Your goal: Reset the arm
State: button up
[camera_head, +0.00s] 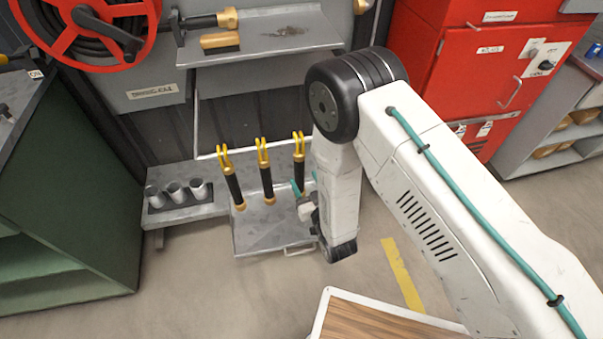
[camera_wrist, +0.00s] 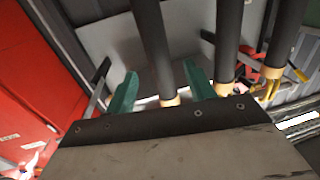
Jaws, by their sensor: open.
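My white arm with its black joint and teal hose reaches in from the right in the head view and folds down in front of the rack. My gripper (camera_head: 304,183) is open and empty, beside the rightmost hose nozzle (camera_head: 299,176). In the wrist view its two teal fingers (camera_wrist: 161,88) are spread apart. A black nozzle shaft with a gold collar (camera_wrist: 152,45) appears between them; I cannot tell how close it is. The middle nozzle (camera_head: 266,181) and left nozzle (camera_head: 235,188), black with yellow handles, stand in a row. My arm hides part of the rack.
Several short metal cylinders (camera_head: 174,191) stand on the bench to the left. A shelf (camera_head: 270,43) overhangs the nozzles, with a red hose reel (camera_head: 128,47) beside it. A red cabinet (camera_head: 470,75) stands right, a green one (camera_head: 75,205) left. Bare floor (camera_head: 215,295) lies in front.

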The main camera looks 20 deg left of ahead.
jog(key=s+d+f+g+h, duration=0.5)
jog(key=f+g, duration=0.1)
jog(key=f, duration=0.4)
jog(key=s+d+r+m+g+h, duration=0.2)
jog(key=d+r+g+h, duration=0.15)
jog(key=d+r, duration=0.85)
jog(key=s+d+r+m+g+h, duration=0.1)
jog(key=s+d+r+g+h, duration=0.35)
jog(key=r, duration=1.15)
jog(key=s+d+r+m, duration=0.1)
jog(key=s+d+r, duration=0.2)
jog(key=d+r, duration=0.3)
jog(key=s+d+r+m+t+y, duration=0.1)
jog(key=s+d+r+m, duration=0.1)
jog(key=s+d+r, duration=0.2)
jog(key=s+d+r+m, duration=0.2)
jog(key=s+d+r, duration=0.2)
jog(key=d+r, duration=0.6)
notch_tip(320, 180, up, 4)
jog(key=shift+d+f+t, duration=0.2)
jog(key=shift+d+t, duration=0.05)
jog(key=shift+t, duration=0.05)
